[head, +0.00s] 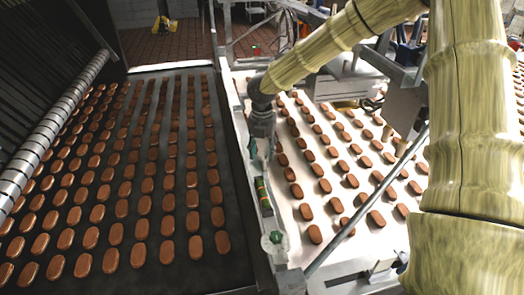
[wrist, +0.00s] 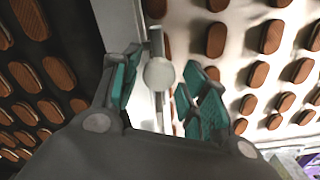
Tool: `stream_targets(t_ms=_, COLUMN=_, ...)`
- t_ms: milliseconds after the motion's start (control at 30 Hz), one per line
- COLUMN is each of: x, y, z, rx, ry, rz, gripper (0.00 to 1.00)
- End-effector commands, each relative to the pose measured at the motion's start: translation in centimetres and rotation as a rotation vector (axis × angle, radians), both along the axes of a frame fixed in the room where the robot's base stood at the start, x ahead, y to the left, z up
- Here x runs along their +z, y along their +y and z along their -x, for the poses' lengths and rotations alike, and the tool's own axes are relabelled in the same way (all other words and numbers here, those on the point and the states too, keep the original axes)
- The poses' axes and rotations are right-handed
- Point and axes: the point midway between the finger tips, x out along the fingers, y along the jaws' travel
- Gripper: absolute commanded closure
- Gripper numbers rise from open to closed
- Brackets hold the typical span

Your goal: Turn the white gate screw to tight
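The white gate screw (wrist: 158,74) shows in the wrist view as a pale round head on a grey post. Light gaps show between the pads and the head, so I see no contact. In the head view my gripper (head: 262,150) points down over the narrow rail between the two belts. I cannot make out the screw there; the gripper seems to hide it.
A dark belt (head: 235,262) with rows of brown biscuits lies left of the rail (head: 240,120). A white belt (head: 296,215) with more biscuits lies right. A part with a yellow-green label (head: 263,193) and a pale fitting with a green centre (head: 274,239) sit nearer along the rail.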

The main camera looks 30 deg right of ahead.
Motion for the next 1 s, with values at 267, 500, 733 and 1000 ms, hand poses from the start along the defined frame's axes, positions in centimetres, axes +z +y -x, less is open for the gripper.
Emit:
stream_targets(t_ms=267, x=0.0, y=0.1, z=0.0, rx=0.001, ry=0.000, rz=0.000, gripper=0.46)
stream_targets(t_ms=500, x=1.3, y=0.0, z=-0.1, rx=0.001, ry=-0.002, rz=-0.001, gripper=0.46)
stream_targets(t_ms=733, x=5.2, y=0.0, z=-0.1, rx=0.001, ry=-0.003, rz=-0.003, gripper=0.46)
stream_targets(t_ms=1000, x=9.7, y=0.0, z=-0.1, rx=0.000, ry=-0.001, rz=-0.002, gripper=0.46)
